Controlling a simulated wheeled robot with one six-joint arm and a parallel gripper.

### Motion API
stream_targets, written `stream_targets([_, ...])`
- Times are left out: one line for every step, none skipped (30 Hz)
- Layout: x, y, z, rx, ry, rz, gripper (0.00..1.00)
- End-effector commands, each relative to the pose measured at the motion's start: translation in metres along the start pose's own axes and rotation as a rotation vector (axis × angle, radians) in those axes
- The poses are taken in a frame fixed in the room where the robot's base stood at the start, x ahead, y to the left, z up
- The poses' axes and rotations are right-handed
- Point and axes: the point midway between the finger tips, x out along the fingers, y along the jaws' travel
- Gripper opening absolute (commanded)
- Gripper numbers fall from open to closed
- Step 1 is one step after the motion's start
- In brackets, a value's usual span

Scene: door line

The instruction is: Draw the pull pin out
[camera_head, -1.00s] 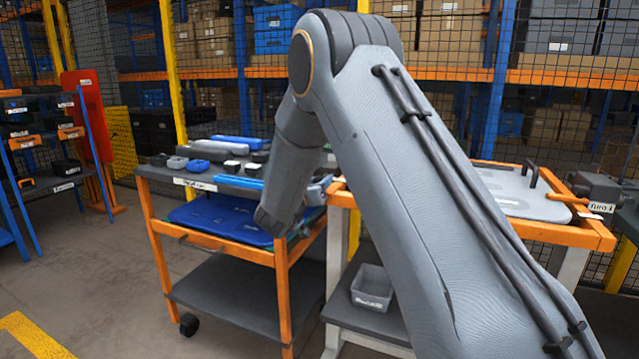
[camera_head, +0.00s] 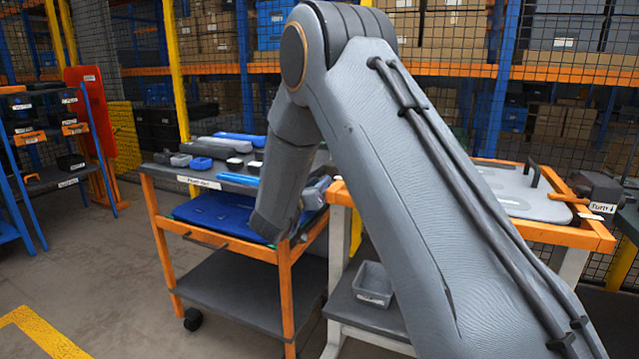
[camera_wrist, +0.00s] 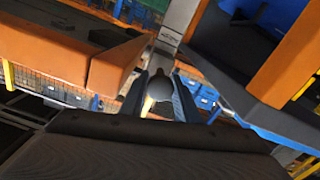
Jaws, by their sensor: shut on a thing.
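In the wrist view my gripper (camera_wrist: 160,97) has its two dark fingers on either side of a rounded grey knob, which I take for the pull pin (camera_wrist: 160,84). The fingers are shut on it. A pale piece shows just below the knob, between the fingers. Beyond the knob is a light grey upright part (camera_wrist: 179,20) with a small label. I cannot tell whether the pin is still seated in it. In the head view my arm hides the gripper and the pin.
A cart (camera_head: 287,290) with orange posts carries a blue tray (camera_head: 215,212) and several small grey and blue parts. To its right stands an orange-edged bench (camera_head: 560,235) with a grey plate, above a grey bin (camera_head: 373,284). Open floor lies at the left.

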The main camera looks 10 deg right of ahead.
Motion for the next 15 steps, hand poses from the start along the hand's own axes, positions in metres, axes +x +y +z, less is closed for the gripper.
stream_targets([-0.002, -0.001, 0.001, -0.002, -0.001, -0.003, 0.34])
stream_targets([-0.003, -0.001, 0.001, -0.002, -0.001, -0.003, 0.37])
stream_targets([-0.002, -0.001, 0.001, -0.002, -0.001, -0.003, 0.37])
stream_targets([-0.002, -0.001, 0.001, -0.002, -0.001, -0.001, 0.37])
stream_targets([-0.002, 0.0, 0.001, -0.002, -0.001, -0.001, 0.37])
stream_targets([-0.001, 0.0, 0.001, -0.002, -0.001, -0.001, 0.37])
stream_targets([-0.001, 0.0, 0.001, -0.002, -0.001, 0.0, 0.37])
stream_targets([-0.001, 0.001, 0.001, -0.002, -0.002, 0.0, 0.37])
stream_targets([0.0, 0.001, 0.001, -0.002, -0.002, 0.001, 0.37])
stream_targets([0.0, 0.001, 0.001, -0.002, -0.002, 0.001, 0.37])
stream_targets([-0.001, 0.001, 0.001, -0.002, -0.002, 0.001, 0.37])
stream_targets([-0.003, 0.001, 0.001, -0.002, -0.002, 0.0, 0.37])
stream_targets([-0.005, 0.001, 0.001, -0.002, -0.002, -0.001, 0.37])
stream_targets([-0.009, 0.0, 0.001, -0.002, -0.002, -0.002, 0.37])
stream_targets([-0.014, -0.001, 0.001, -0.002, -0.001, -0.004, 0.37])
